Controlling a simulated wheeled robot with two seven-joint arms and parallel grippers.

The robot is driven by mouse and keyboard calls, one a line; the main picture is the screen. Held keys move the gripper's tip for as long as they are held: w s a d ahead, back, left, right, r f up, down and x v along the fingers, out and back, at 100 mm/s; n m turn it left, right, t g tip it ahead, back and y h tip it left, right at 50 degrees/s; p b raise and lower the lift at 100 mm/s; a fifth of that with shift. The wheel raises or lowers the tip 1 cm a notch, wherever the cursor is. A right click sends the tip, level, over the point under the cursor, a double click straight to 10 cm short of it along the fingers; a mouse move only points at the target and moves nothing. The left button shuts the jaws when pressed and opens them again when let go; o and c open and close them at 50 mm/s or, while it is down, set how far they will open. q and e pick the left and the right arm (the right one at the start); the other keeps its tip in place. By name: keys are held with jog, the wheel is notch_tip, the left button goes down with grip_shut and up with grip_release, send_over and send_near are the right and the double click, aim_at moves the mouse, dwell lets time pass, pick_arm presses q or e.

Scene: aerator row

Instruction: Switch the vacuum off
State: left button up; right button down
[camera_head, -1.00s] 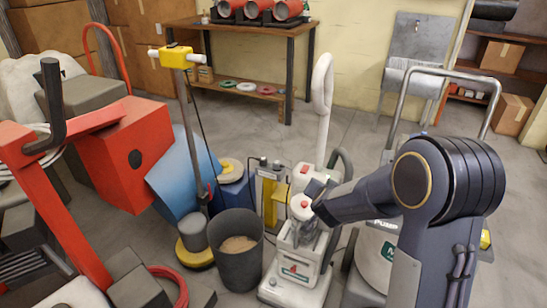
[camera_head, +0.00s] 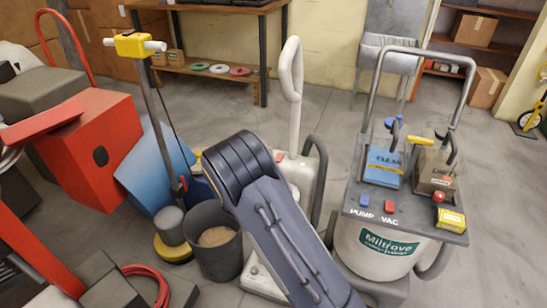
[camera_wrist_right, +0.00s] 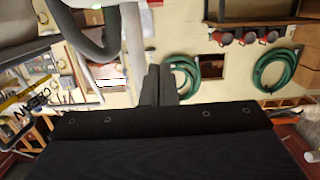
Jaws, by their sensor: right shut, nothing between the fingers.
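The vacuum (camera_head: 375,245), a white drum marked PUMP VAC, stands at the right in the head view. Its dark top panel has a blue switch (camera_head: 364,201) and a red switch (camera_head: 390,206) at the front. A red knob (camera_head: 439,197) sits by a yellow box (camera_head: 451,219) on its right. My right arm crosses the lower middle of the head view, left of the vacuum, and its gripper is hidden there. In the right wrist view the right gripper (camera_wrist_right: 160,83) is shut and empty, apart from anything I can make out. My left gripper is not in view.
A white upright machine (camera_head: 292,95) stands behind my right arm, partly hidden. A grey bin (camera_head: 213,245) and a yellow-handled floor machine (camera_head: 134,45) are to the left. The vacuum's metal push handle (camera_head: 418,52) rises above its panel. Open floor lies right of the vacuum.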

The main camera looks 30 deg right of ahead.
jog(key=x, duration=0.9)
jog(key=shift+w+d+f+b, duration=0.1)
jog(key=shift+w+d+b, duration=0.1)
jog(key=shift+b, duration=0.15)
jog(key=f, duration=0.3)
jog(key=shift+w+d+f+b, duration=0.1)
jog(key=shift+w+d+b, duration=0.1)
jog(key=shift+d+b, duration=0.1)
jog(key=shift+f, duration=0.4)
